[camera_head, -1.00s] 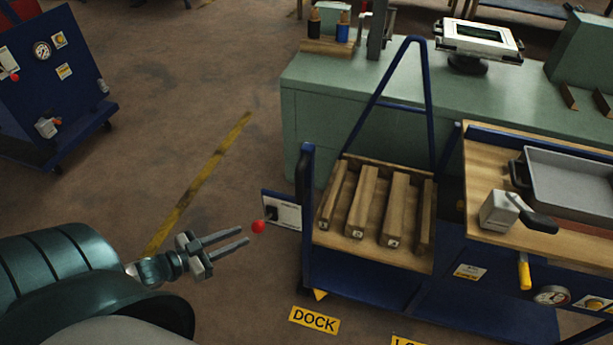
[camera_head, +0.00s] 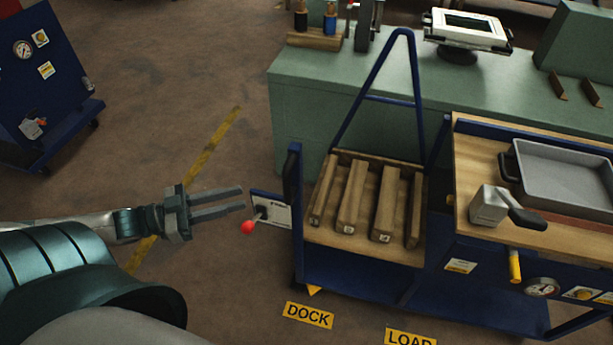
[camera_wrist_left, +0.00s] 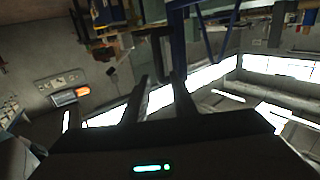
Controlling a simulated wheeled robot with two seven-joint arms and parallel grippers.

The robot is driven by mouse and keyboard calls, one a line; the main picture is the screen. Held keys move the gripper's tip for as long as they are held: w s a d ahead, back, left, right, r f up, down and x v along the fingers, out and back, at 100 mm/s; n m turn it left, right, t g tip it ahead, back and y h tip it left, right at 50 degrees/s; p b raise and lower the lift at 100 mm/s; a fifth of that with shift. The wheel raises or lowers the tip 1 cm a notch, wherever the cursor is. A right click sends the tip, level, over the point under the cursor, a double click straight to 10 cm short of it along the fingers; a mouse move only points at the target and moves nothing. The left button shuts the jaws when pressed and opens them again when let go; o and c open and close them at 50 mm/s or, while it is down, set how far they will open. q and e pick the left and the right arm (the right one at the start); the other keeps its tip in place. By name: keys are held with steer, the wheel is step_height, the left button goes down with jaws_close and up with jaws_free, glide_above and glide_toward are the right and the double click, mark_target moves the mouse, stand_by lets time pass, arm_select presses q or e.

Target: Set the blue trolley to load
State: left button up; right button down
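The blue trolley (camera_head: 350,272) stands right of centre in the head view, with a wooden deck carrying several wooden bars (camera_head: 352,198) and a tall blue A-shaped frame (camera_head: 415,105). A small white plate (camera_head: 277,211) sticks out at its left side, with a red ball knob (camera_head: 248,227) beside it. Yellow signs reading DOCK (camera_head: 308,315) and LOAD (camera_head: 410,338) lie below its near edge. My left gripper (camera_head: 242,198) is open and empty, just above and left of the knob. Its two spread fingers also show in the left wrist view (camera_wrist_left: 159,84). My right gripper is out of view.
A green bench (camera_head: 300,100) stands behind. A blue-framed wooden-top unit with a grey tray (camera_head: 565,175), a grey block with a black handle (camera_head: 490,205) and a gauge (camera_head: 541,287) adjoins at right. Another blue cart (camera_head: 60,125) stands at far left. Floor between is clear.

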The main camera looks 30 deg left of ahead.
arm_select(q)
steer(key=shift+d+r, duration=0.2)
steer(key=shift+r, duration=0.05)
steer(key=shift+w, duration=0.1)
